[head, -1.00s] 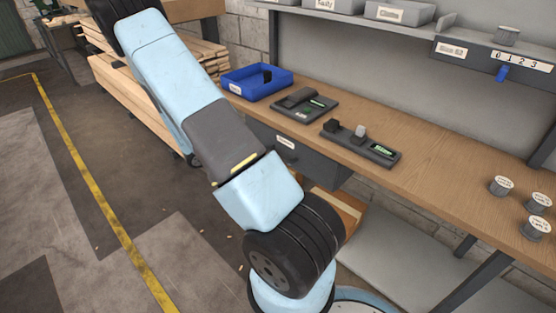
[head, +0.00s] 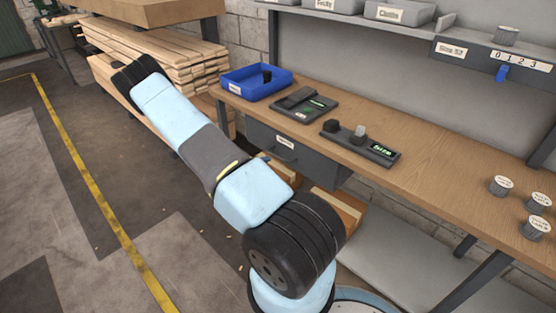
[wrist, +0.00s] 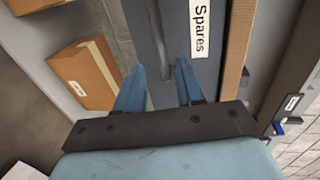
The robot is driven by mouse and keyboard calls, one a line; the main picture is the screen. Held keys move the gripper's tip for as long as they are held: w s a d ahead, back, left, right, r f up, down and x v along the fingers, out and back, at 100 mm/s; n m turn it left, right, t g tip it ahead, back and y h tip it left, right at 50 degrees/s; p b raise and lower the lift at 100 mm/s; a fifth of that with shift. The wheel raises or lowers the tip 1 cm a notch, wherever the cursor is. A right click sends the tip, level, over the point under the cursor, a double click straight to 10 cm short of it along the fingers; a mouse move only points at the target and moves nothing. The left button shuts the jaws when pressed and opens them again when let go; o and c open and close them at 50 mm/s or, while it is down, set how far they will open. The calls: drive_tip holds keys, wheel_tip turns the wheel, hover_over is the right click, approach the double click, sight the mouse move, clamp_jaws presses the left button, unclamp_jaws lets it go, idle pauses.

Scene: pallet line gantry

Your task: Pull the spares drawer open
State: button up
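The spares drawer (head: 312,168) is a dark grey drawer under the wooden workbench, and it looks shut. Its front (wrist: 180,88) fills the middle of the wrist view, with a white "Spares" label (wrist: 202,25) and a grey bar handle (wrist: 160,38). My gripper (wrist: 160,66) is open, with its two blue fingers pointing at the drawer front. The handle's near end shows between the fingertips. I cannot tell whether the fingers touch it or how deep they reach.
The workbench top (head: 435,178) overhangs the drawer. On it are a blue bin (head: 257,82), two dark device trays and several labelled round weights. Cardboard boxes (wrist: 88,72) sit on the lower shelf beside the drawer. Stacked timber (head: 160,55) stands behind my arm.

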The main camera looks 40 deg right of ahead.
sight(279, 158)
drive_tip(key=x, duration=0.9)
drive_tip(key=shift+d, duration=0.15)
clamp_jaws()
drive_tip(key=shift+s+f, duration=0.1)
